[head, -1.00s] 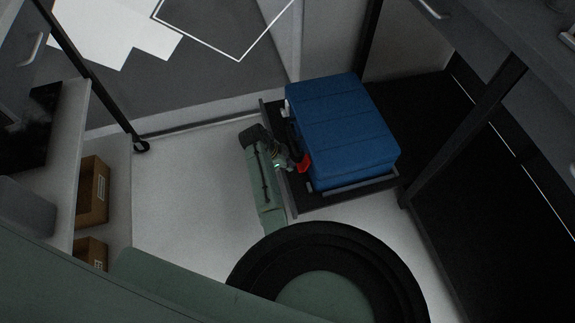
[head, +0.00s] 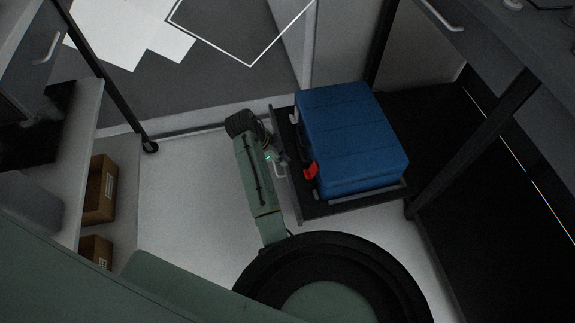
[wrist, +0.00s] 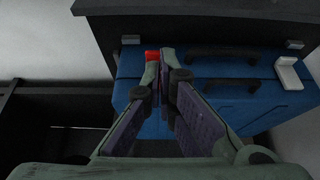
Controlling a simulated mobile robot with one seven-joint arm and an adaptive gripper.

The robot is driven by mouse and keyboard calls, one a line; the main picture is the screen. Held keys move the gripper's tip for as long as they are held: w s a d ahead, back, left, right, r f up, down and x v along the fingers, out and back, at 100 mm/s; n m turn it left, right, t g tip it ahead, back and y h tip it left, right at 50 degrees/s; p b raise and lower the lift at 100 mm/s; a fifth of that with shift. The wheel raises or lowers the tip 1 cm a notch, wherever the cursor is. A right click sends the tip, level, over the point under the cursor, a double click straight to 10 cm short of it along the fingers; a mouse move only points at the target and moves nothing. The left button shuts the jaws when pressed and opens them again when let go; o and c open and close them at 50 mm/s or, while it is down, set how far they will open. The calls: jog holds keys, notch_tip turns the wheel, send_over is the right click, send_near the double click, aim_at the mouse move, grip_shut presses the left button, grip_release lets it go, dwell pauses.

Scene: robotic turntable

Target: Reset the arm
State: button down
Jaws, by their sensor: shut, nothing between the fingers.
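My gripper (head: 284,161) is at the left side of the dark platform, beside the blue case, and my green arm reaches up to it from the floor area. In the wrist view my gripper (wrist: 167,62) has its fingers closed together and nothing shows between them. The blue case (head: 350,140) lies on the platform. In the wrist view the blue case (wrist: 225,68) fills the area ahead of the fingers. A red part (wrist: 152,55) on the case shows just past the fingertips; the red part (head: 311,171) also shows in the head view, apart from the gripper.
The dark platform (head: 318,209) has a raised rail along its near edge. Black handles (wrist: 222,52) and a white clip (wrist: 288,74) are on the case. The white floor (head: 185,190) left of my arm is clear.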

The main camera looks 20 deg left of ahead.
jog(key=shift+s+a+r, duration=0.15)
jog(key=shift+r, duration=0.25)
